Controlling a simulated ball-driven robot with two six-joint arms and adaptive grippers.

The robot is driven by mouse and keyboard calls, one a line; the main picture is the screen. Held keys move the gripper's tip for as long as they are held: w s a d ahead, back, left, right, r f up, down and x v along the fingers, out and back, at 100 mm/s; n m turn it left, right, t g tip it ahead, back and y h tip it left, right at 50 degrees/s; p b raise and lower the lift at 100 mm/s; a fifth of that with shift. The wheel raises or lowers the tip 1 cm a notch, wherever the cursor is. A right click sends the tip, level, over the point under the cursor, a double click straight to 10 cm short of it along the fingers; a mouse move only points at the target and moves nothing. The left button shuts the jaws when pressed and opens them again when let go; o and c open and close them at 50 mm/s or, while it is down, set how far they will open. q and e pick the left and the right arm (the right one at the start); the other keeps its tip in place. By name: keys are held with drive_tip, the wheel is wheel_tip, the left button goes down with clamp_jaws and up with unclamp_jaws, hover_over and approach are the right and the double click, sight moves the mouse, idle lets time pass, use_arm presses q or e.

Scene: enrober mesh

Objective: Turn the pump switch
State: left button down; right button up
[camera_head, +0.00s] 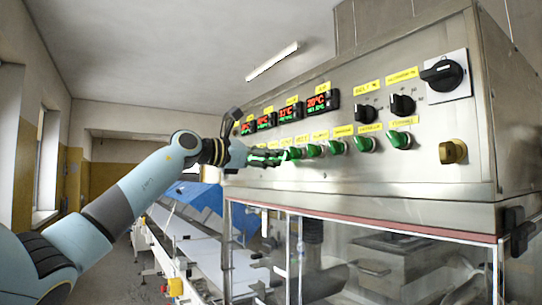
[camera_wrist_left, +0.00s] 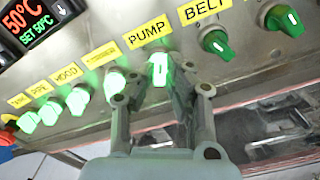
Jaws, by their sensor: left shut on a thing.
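The pump switch (camera_wrist_left: 158,68) is a green knob, brightly lit, under the yellow PUMP label (camera_wrist_left: 147,32) in the left wrist view. Its white mark looks near upright. My left gripper (camera_wrist_left: 162,93) has a finger on each side of the switch and is shut on it. In the head view my left gripper (camera_head: 272,154) reaches the row of green switches on the panel, and its fingers partly cover the switch there. My right gripper is not in view.
The BELT switch (camera_wrist_left: 216,43), dark green, sits close to the right of the pump switch. Several lit green switches (camera_wrist_left: 77,100) stand to the left. Red-digit displays (camera_head: 317,103) are above the row. Clear panels and a conveyor (camera_head: 205,255) lie below.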

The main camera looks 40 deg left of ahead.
use_arm(q)
drive_tip(key=shift+n+p, duration=2.2)
drive_tip(key=shift+n, duration=3.3)
drive_tip(key=c, duration=1.4)
unclamp_jaws()
drive_tip(key=shift+o, duration=0.2)
drive_tip(key=v, duration=0.7)
drive_tip(key=shift+s, duration=0.2)
